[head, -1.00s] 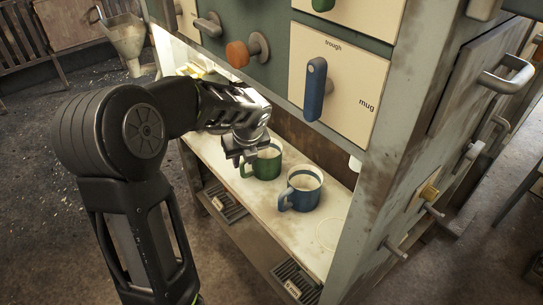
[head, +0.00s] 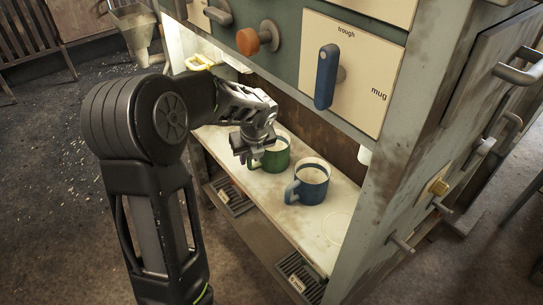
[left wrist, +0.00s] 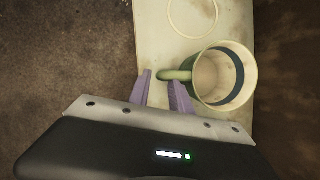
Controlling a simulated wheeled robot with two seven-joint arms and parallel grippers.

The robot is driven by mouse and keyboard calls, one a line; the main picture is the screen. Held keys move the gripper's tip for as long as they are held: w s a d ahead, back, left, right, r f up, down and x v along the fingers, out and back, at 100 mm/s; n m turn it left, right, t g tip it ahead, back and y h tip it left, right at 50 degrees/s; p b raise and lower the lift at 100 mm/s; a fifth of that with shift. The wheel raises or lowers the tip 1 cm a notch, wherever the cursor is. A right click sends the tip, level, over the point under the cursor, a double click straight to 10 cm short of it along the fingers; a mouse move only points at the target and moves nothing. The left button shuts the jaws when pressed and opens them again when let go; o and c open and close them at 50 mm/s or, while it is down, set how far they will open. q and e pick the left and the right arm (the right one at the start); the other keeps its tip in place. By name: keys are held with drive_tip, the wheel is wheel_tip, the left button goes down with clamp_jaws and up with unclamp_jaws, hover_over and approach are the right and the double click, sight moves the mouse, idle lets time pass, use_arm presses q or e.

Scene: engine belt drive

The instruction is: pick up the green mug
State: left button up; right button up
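The green mug (head: 273,156) stands upright on the pale shelf (head: 323,204) in the head view, left of and behind a blue mug (head: 311,183). My left gripper (head: 244,154) is beside the green mug, on its handle side, and partly covers it. In the left wrist view the mug (left wrist: 224,75) is seen from above, with its green handle (left wrist: 174,75) pointing left. The left gripper's two purple fingers (left wrist: 162,82) are spread apart, with the handle at or just beyond their tips. Whether they touch it I cannot tell. My right gripper is not in view.
A cabinet front with a blue lever (head: 326,77) and an orange knob (head: 253,38) overhangs the shelf. An upright post (head: 393,165) bounds the shelf on the right. The shelf's near right end is clear, with a faint ring mark (head: 337,228).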

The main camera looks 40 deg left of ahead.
sight(250, 160)
use_arm(q)
drive_tip(key=b+x, duration=0.1)
drive_tip(key=x, duration=0.3)
drive_tip(key=shift+f, duration=0.35)
drive_tip(key=shift+c, duration=0.6)
clamp_jaws()
drive_tip(key=shift+r, duration=0.1)
